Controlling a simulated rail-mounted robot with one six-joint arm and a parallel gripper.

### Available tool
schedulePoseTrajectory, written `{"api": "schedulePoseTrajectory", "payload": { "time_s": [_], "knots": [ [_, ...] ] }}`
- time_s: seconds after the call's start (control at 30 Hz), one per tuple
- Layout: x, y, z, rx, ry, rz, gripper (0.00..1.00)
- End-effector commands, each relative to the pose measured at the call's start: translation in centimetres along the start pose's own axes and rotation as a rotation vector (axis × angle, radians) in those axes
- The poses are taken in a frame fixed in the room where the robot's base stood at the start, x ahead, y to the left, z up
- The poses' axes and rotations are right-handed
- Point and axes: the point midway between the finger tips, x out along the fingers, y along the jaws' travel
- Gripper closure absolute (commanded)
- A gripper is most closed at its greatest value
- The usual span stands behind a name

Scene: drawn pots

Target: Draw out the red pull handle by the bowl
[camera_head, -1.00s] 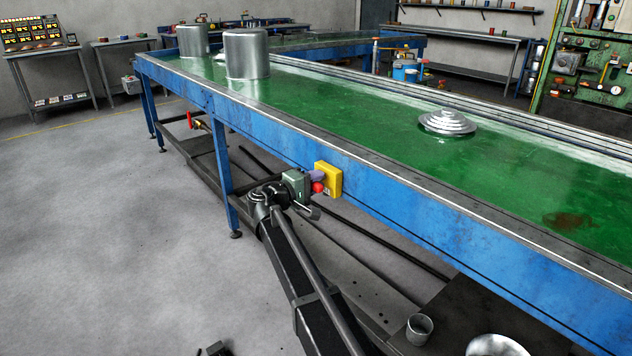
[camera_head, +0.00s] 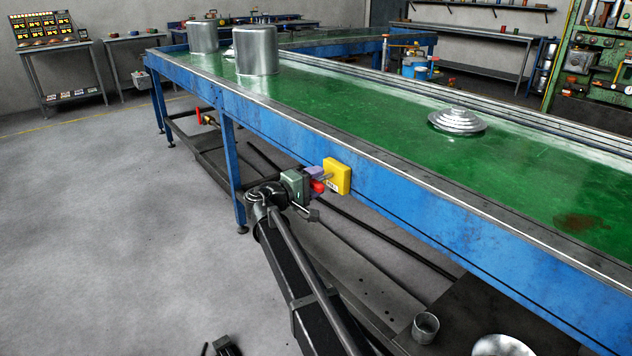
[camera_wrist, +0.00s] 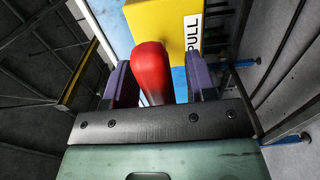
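The red pull handle (camera_head: 317,186) stands out from a yellow box (camera_head: 337,175) on the blue side of the long bench. A short grey rod (camera_head: 326,177) shows between the box and the handle. My gripper (camera_head: 313,178) is at the handle. In the wrist view, the handle (camera_wrist: 151,68) sits between my two purple fingers (camera_wrist: 160,80), nearer the left one. Its lower end is hidden behind the black gripper bar. The yellow box (camera_wrist: 165,22) with its PULL label is beyond. The contact of the fingers is partly hidden, but the handle moves with them.
A shallow metal bowl (camera_head: 503,345) and a small metal cup (camera_head: 425,327) stand on the dark lower shelf (camera_head: 460,305). The green bench top (camera_head: 350,110) carries pots and a stepped lid (camera_head: 457,121). Open grey floor (camera_head: 110,230) lies at left.

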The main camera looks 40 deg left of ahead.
Motion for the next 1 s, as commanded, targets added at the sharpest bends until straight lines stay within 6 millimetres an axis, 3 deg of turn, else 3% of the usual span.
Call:
{"api": "schedulePoseTrajectory", "payload": {
  "time_s": [0.23,0.6,0.73,1.0],
  "knots": [
    [-1.3,0.0,0.0,0.0,0.003,0.0,0.49],
    [-9.7,0.0,0.0,0.0,0.002,0.0,0.49],
    [-10.8,0.0,0.0,0.0,0.002,0.0,0.49],
    [-10.9,0.0,0.0,0.0,0.001,0.0,0.49]
  ]
}}
